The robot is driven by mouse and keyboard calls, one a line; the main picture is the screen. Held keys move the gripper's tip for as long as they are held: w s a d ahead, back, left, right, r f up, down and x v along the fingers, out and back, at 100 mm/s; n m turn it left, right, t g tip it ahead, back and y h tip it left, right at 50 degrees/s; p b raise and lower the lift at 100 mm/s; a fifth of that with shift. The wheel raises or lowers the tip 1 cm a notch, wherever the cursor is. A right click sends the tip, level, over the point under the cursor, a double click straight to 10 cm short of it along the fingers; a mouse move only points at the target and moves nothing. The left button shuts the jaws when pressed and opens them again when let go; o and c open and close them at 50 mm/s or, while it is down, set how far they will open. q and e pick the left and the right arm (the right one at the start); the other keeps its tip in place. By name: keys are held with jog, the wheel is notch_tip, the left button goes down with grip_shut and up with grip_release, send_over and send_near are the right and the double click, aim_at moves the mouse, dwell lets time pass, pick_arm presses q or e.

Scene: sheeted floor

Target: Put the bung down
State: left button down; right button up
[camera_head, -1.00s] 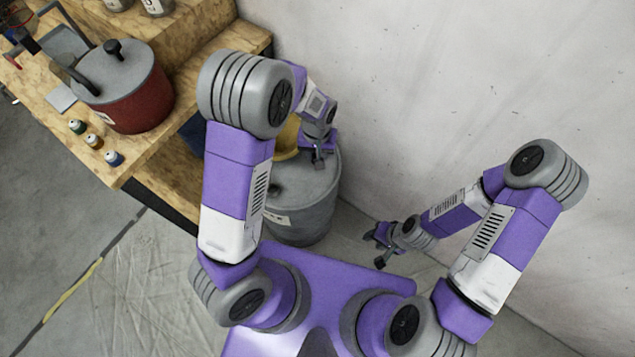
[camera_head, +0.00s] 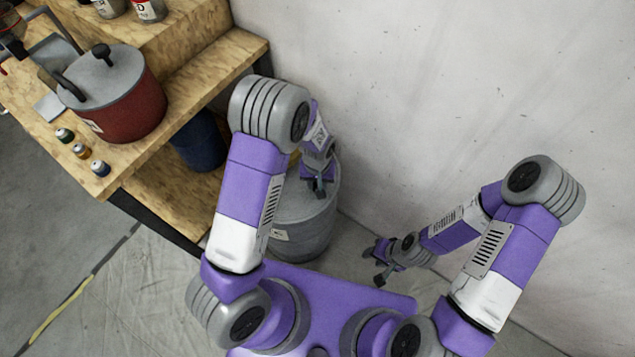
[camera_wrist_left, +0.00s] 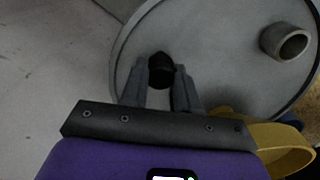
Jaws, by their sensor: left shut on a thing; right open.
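The bung (camera_wrist_left: 161,70) is a small black piece held between the fingertips of my left gripper (camera_wrist_left: 160,84). In the head view my left gripper (camera_head: 318,190) is over the top of a grey drum (camera_head: 305,222), and the bung cannot be made out there. The drum's round lid (camera_wrist_left: 215,55) lies below the bung in the left wrist view; whether the bung touches it I cannot tell. A short open neck (camera_wrist_left: 286,42) stands on the lid, to the right of the bung. My right gripper (camera_head: 380,267) is open and empty, low to the right of the drum.
A yellow funnel-like piece (camera_wrist_left: 275,150) is beside my left gripper, at lower right in the wrist view. A wooden bench (camera_head: 180,128) with a red pot (camera_head: 128,108) and small bottles (camera_head: 82,151) is left of the drum. A blue bin (camera_head: 198,142) stands by it. A wall is behind.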

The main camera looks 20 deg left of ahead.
pick_arm(q)
jog(key=shift+f, duration=0.15)
jog(key=c, duration=0.8)
grip_release()
notch_tip(320, 180, up, 12)
jog(key=p, duration=0.4)
jog(key=shift+r, duration=0.2)
